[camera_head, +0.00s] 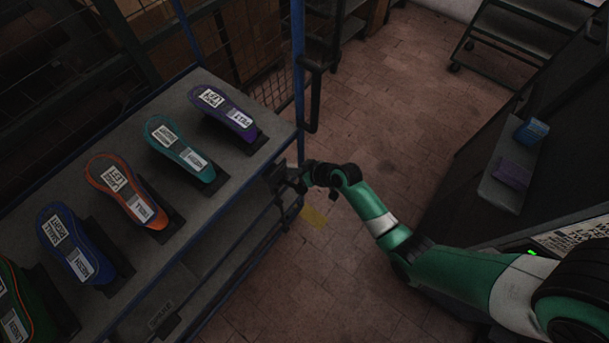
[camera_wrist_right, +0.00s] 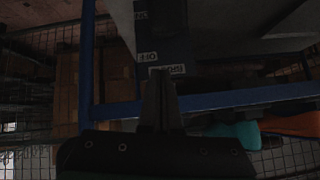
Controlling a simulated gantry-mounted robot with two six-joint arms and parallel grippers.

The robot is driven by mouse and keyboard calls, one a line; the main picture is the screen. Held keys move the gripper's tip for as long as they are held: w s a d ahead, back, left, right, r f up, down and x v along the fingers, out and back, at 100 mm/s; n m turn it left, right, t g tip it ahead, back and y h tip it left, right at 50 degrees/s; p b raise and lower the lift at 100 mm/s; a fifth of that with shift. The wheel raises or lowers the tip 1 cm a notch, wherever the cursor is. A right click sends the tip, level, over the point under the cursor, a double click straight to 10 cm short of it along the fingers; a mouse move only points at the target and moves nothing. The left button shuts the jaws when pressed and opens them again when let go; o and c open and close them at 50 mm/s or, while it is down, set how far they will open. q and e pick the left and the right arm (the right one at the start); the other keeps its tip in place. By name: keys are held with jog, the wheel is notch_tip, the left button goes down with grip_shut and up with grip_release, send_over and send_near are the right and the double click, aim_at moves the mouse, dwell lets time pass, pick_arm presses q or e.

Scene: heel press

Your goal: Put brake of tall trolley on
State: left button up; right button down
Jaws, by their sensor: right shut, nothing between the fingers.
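The tall trolley (camera_head: 232,88) stands at the left in the head view, with a grey top and a blue frame. My right gripper (camera_head: 285,180) is at the trolley's right end, just below the top's edge. In the right wrist view its fingers (camera_wrist_right: 160,76) are shut and empty. Their tips are close to a dark brake panel (camera_wrist_right: 172,45) with small white labels, which appear upside down and seem to read ON, OFF and BRAKE. I cannot tell whether the tips touch it. The brake lever is too dark to make out. My left gripper is not in view.
Several coloured, labelled shoe-shaped pieces, such as a purple one (camera_head: 226,108) and a teal one (camera_head: 180,147), lie on the trolley top. A dark machine with a side shelf (camera_head: 510,170) stands at the right. The brick floor (camera_head: 390,120) between is clear, with a yellow patch (camera_head: 314,217).

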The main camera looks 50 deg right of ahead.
aim_at(292, 184)
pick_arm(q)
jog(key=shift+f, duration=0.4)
pick_arm(e)
jog(key=shift+s+a+f, duration=0.15)
jog(key=shift+s+f, duration=0.1)
jog(key=shift+f, duration=0.4)
jog(key=shift+s+a+f, duration=0.1)
jog(key=shift+s+f, duration=0.1)
jog(key=shift+f, duration=0.45)
jog(key=shift+s+a+f, duration=0.15)
jog(key=shift+s+f, duration=0.1)
jog(key=shift+f, duration=0.4)
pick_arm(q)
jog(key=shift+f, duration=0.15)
